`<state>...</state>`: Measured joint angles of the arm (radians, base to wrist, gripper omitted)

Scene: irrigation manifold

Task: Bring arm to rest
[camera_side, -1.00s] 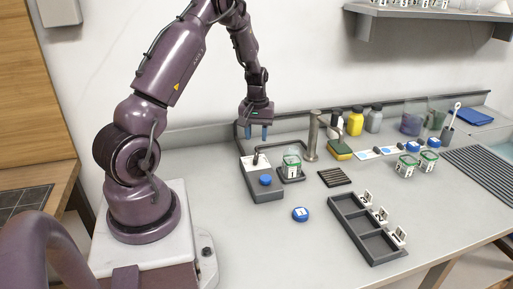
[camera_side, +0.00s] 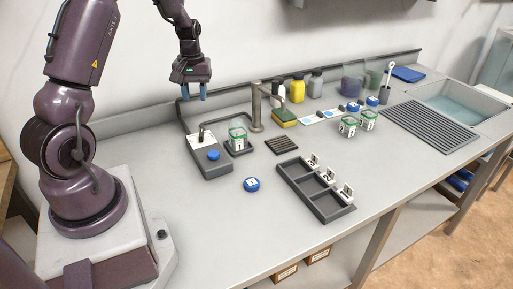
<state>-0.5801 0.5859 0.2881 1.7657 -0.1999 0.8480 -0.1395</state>
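My gripper (camera_side: 191,92) hangs from my purple arm at the upper left of the side view. Its two blue fingers point down and stand apart, with nothing seen between them. It is in the air, clear of the bench, above and behind a grey box (camera_side: 212,169) with a white top and a blue round cap (camera_side: 213,155).
Right of the box stand a green-rimmed jar (camera_side: 238,139) and a tap post (camera_side: 256,108). A blue lid (camera_side: 251,184) lies in front. A dark tray (camera_side: 328,210) with numbered tags, two more jars (camera_side: 348,126), bottles (camera_side: 297,91) and a sink (camera_side: 465,100) are farther right.

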